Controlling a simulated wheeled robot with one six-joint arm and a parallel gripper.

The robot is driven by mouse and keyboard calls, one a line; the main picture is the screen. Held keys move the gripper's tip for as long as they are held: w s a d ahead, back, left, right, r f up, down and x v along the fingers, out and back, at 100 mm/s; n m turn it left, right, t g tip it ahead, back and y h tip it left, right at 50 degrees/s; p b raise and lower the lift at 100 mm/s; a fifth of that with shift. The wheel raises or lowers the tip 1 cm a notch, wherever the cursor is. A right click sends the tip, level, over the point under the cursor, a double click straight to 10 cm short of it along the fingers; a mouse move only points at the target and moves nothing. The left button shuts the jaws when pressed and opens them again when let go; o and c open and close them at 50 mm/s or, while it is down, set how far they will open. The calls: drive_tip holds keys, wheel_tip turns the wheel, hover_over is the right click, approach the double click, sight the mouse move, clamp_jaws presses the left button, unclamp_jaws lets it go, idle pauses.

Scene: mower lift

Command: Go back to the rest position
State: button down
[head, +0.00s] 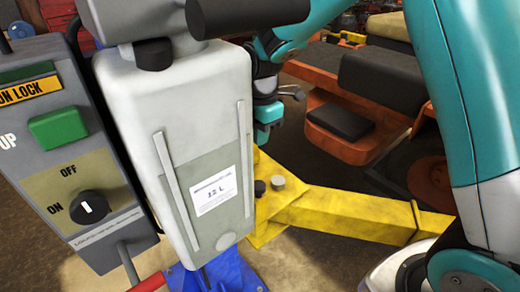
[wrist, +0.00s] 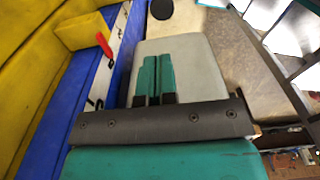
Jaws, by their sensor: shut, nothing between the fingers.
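My gripper (head: 268,112) shows in the head view just right of the grey-white tank, partly hidden behind it. In the wrist view, the two teal fingers of my gripper (wrist: 156,62) lie side by side, shut with nothing between them. Beyond them in that view is a pale grey surface. The grey-white tank (head: 190,105) carries a white label and stands close on the left of my gripper in the head view. I cannot tell whether the two touch.
A control box (head: 60,150) with a green button (head: 58,126) and a black ON/OFF knob (head: 90,207) stands at left. A yellow lift arm (head: 345,212) crosses below. An orange mower (head: 345,140) stands behind.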

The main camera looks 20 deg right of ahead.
drive_tip(key=shift+r, duration=0.15)
idle(0.3)
drive_tip(key=s+d+r+m+t, duration=0.1)
drive_tip(key=s+d+m, duration=0.5)
drive_tip(key=m, duration=0.5)
drive_tip(key=s+d+r+m+t, duration=0.2)
drive_tip(key=s+d+m, duration=0.2)
drive_tip(key=s+m, duration=0.55)
drive_tip(key=s+a+r+n+g+y+b, duration=0.1)
drive_tip(key=s+a+r+n+y, duration=0.1)
drive_tip(key=s+a, duration=0.3)
drive_tip(key=s+a+r+n+g+y+b, duration=0.1)
drive_tip(key=s+a+r+n, duration=0.2)
drive_tip(key=a, duration=0.6)
drive_tip(key=shift+s+a+n+g+y+b, duration=0.35)
drive_tip(key=shift+s+n, duration=0.2)
drive_tip(key=shift+s, duration=0.45)
drive_tip(key=c, duration=1.8)
unclamp_jaws()
drive_tip(key=shift+c, duration=0.2)
